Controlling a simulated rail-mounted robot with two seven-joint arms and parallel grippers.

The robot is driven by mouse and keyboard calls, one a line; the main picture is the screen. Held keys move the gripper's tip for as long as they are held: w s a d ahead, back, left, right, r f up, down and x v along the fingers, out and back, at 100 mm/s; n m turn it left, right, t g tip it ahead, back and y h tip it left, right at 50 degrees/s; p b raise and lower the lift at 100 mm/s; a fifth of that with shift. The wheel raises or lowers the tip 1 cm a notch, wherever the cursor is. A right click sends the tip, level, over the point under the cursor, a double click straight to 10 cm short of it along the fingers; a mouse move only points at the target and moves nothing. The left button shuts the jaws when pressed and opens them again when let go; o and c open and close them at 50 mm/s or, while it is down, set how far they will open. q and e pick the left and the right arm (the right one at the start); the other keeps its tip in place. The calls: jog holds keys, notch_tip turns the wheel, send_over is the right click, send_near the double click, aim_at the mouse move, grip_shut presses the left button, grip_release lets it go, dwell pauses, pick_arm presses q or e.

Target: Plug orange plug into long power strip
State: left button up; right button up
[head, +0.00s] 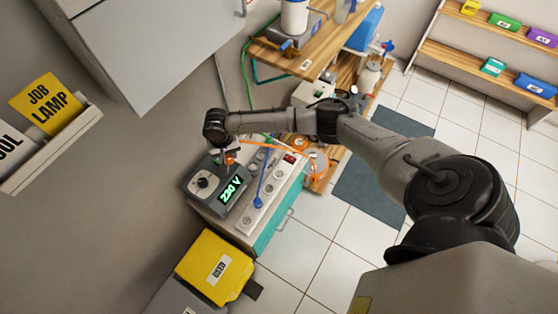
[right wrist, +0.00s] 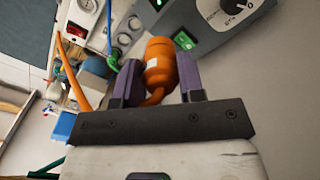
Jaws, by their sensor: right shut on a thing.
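The orange plug (right wrist: 160,65) is held between the purple fingers of my right gripper (right wrist: 160,82), with its orange cord curling below. In the head view the orange plug (head: 230,158) is a small patch under my right gripper (head: 227,151), beside the grey meter and left of the strip. The long power strip (head: 249,219) is white with a row of round sockets and a red switch at its far end. A blue plug (head: 258,202) with a blue cord is at one socket. The orange plug is apart from the strip. My left gripper is not in view.
The grey meter (head: 201,195) reads 230 V and stands left of the strip on the cabinet. A yellow case (head: 212,262) is in front. A green plug (right wrist: 113,57) shows in the wrist view. Orange cord (head: 277,145) runs across the cabinet's far end.

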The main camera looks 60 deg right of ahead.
jog(key=s+d+f+m+b, duration=0.1)
jog(key=s+d+f, duration=0.3)
jog(key=f, duration=0.2)
jog(key=s+d+f+m+b, duration=0.1)
jog(key=s+d+f+b, duration=0.1)
jog(key=s+d+f, duration=0.2)
jog(key=s+d+f+m+b, duration=0.1)
jog(key=s+d+f, duration=0.3)
jog(key=f, duration=0.5)
jog(key=shift+s+d+f+m+b, duration=0.3)
jog(key=shift+d+b, duration=0.3)
jog(key=shift+b, duration=0.15)
jog(key=shift+f+b, duration=0.7)
jog(key=shift+b, duration=0.15)
pick_arm(q)
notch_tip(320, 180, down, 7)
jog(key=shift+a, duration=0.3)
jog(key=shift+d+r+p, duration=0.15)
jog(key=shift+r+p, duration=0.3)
jog(key=shift+p, duration=0.1)
pick_arm(e)
jog(key=shift+a, duration=0.1)
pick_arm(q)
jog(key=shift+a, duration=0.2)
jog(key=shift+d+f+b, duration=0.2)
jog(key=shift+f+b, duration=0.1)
pick_arm(e)
jog(key=shift+f, duration=0.4)
